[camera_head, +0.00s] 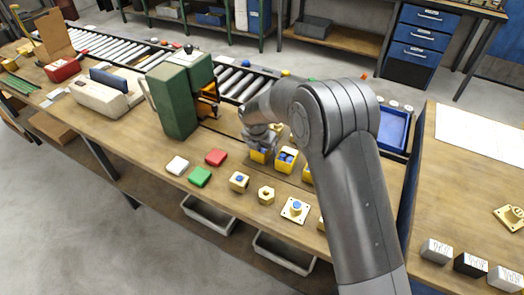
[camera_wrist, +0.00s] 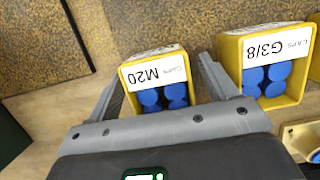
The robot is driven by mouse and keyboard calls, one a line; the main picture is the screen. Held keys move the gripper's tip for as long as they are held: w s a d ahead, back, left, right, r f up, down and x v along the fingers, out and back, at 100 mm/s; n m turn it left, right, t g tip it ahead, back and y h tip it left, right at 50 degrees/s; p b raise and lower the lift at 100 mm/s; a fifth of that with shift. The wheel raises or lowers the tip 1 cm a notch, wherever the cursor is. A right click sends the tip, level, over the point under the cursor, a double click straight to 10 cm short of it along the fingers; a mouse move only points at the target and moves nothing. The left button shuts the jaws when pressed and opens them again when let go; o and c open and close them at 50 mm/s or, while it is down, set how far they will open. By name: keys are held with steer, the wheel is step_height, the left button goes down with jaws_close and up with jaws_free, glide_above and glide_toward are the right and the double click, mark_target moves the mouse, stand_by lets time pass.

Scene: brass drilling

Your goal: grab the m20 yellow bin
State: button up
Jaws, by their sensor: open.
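The yellow M20 bin (camera_wrist: 127,78) shows in the wrist view, its white label upside down, with several blue caps inside. My gripper (camera_wrist: 160,66) is open, with one finger to each side of this bin in the picture. I cannot tell how far the fingers reach down beside it, or whether they touch it. In the head view my gripper (camera_head: 258,138) is at a yellow bin (camera_head: 259,157) on the bench, partly hiding it; this appears to be the M20 bin.
A yellow G3/8 bin (camera_wrist: 306,88) with blue caps stands close to the right finger. Another yellow bin (camera_head: 286,166) shows in the head view. A green machine (camera_head: 175,100) stands to the left. Red (camera_head: 216,157), green (camera_head: 200,177) and white (camera_head: 177,165) blocks lie in front.

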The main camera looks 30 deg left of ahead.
steer(key=shift+c, duration=0.6)
steer(key=c, duration=1)
steer(key=shift+r, duration=0.15)
